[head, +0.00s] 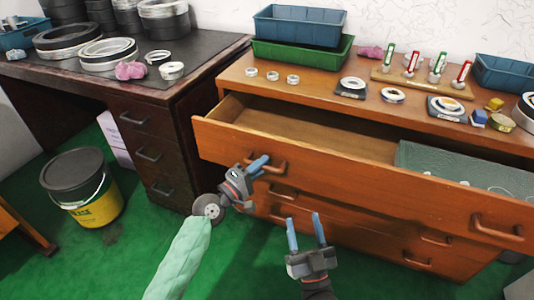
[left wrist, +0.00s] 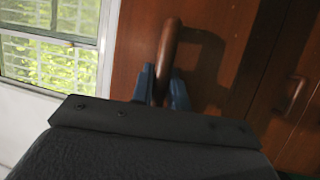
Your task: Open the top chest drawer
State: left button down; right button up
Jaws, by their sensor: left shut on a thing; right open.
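The chest's top drawer (head: 330,165) is pulled well out and its inside shows. It has a left handle (head: 279,168) and a right handle (head: 497,230). My left gripper (head: 262,165) is shut on the left handle. In the left wrist view, the blue fingers (left wrist: 163,88) sit on both sides of the brown handle (left wrist: 168,50). My right gripper (head: 306,232) is open and empty, in front of the lower drawers and touching nothing that I can see.
A green-grey mat or tray (head: 450,165) lies in the drawer's right part. Rings, bins and a rack of tools (head: 425,85) stand on the chest top. A dark desk (head: 150,110) is at the left, with a black-lidded bucket (head: 80,190) on the green floor before it.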

pick_arm(q)
jog(key=shift+s+a, duration=0.2)
jog(key=shift+s, duration=0.5)
jog(key=shift+s+a, duration=0.25)
jog(key=shift+s, duration=0.4)
jog(key=shift+s+a, duration=0.2)
jog(key=shift+s, duration=0.5)
pick_arm(e)
jog(key=shift+w+a+f+g, duration=0.15)
jog(key=shift+f+g, duration=0.1)
jog(key=shift+f, duration=0.4)
jog(key=shift+w+d+f+g, duration=0.1)
jog(key=shift+f+g, duration=0.1)
jog(key=shift+f, duration=0.4)
jog(key=shift+w+a+f+g, duration=0.15)
jog(key=shift+f+g, duration=0.1)
jog(key=shift+f, duration=0.4)
pick_arm(q)
jog(key=c, duration=1.4)
grip_release()
jog(key=shift+o, duration=0.2)
